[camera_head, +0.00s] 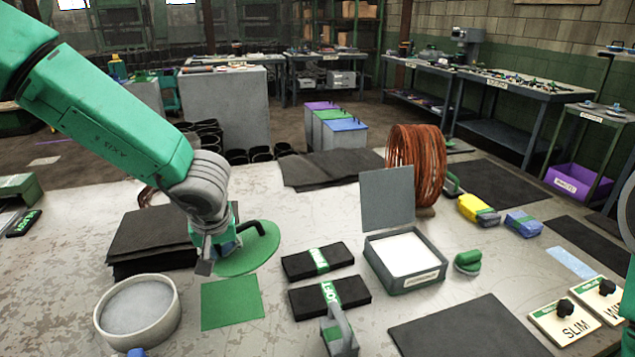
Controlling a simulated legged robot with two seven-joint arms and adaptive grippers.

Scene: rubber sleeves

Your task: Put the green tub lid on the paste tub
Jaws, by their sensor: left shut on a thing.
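The paste tub (171,314) is a round, pale, open container at the front left, with grey paste inside. I cannot tell whether the lid touches the table. My right gripper is out of view.
A green square mat (232,303) lies right of the tub. Dark stacked sheets (153,240) lie behind it. Black packs (317,262) and an open grey box (415,283) stand to the right. A copper coil (416,165) stands behind the box.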

